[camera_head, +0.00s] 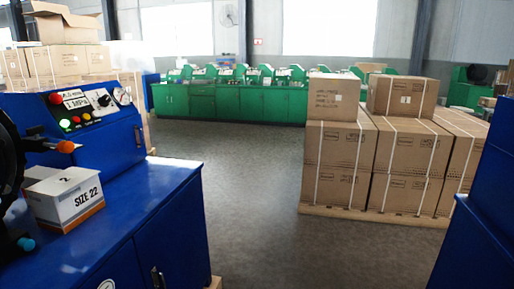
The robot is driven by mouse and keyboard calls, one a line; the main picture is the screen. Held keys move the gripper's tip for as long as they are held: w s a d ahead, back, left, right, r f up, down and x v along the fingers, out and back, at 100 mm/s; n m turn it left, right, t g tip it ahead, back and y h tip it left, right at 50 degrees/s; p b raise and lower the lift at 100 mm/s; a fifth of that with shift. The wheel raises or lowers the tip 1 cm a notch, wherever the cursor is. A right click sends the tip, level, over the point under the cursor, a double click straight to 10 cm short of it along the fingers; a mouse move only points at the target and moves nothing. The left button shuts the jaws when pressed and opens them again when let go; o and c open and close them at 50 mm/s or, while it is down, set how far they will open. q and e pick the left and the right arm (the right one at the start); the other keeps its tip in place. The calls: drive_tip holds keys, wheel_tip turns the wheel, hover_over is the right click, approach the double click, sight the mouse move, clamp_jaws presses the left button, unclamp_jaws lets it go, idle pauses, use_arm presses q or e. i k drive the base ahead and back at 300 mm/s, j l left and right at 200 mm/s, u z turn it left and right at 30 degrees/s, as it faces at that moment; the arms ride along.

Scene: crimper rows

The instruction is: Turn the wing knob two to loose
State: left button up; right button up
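A blue crimper cabinet (165,200) stands at the left, with a raised control panel (125,135) at its back. On the panel, a black knob (103,100) sits on a white plate. I cannot read its setting, and no knob marked two or loose can be made out. A dark round machine part (8,165) is cut off by the left edge. An orange-tipped handle (66,147) and a teal-tipped one (26,244) stick out beside it. Neither of my grippers is in view.
A white box marked "2 SIZE 22" (65,198) sits on the cabinet top. Grey floor (245,190) lies open ahead. Strapped cartons (335,145) stand on a pallet at the right. A blue cabinet (470,235) fills the lower right corner. Green benches (230,103) line the back.

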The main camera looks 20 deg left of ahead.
sight(34, 131)
drive_tip(key=i, duration=1.45)
drive_tip(key=i+l+u, duration=0.1)
drive_tip(key=i+u, duration=0.2)
drive_tip(key=i, duration=0.2)
drive_tip(key=i+l+u, duration=0.15)
drive_tip(key=i+u, duration=0.15)
drive_tip(key=i, duration=0.15)
drive_tip(key=u, duration=3.15)
